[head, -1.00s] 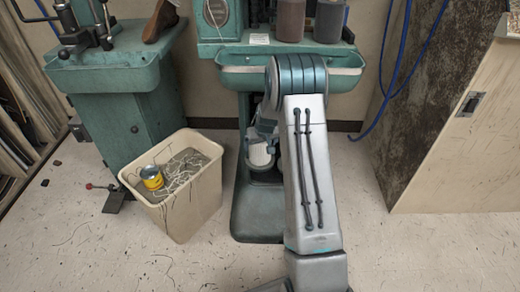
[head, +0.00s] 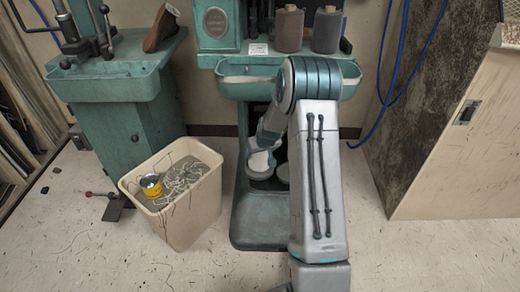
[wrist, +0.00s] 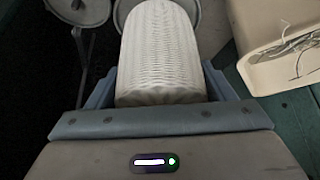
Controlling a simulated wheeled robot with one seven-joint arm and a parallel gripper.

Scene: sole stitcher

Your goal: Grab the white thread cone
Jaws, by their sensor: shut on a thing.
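The white thread cone (wrist: 160,50) stands between the two blue-grey fingers of my gripper (wrist: 158,82) in the wrist view. It has a ribbed, wound surface and a smooth near end. My gripper is shut on it, one finger along each side. In the head view the cone (head: 259,162) shows as a small pale shape low beneath the green machine, left of my arm. My arm hides much of the gripper there.
Round grey discs (wrist: 80,10) lie beside and behind the cone. A cream bin (head: 195,215) with thread scraps and a yellow tin (head: 151,186) stands at left. The green machine's tray (head: 250,87) overhangs the cone. Two dark spools (head: 289,30) stand above.

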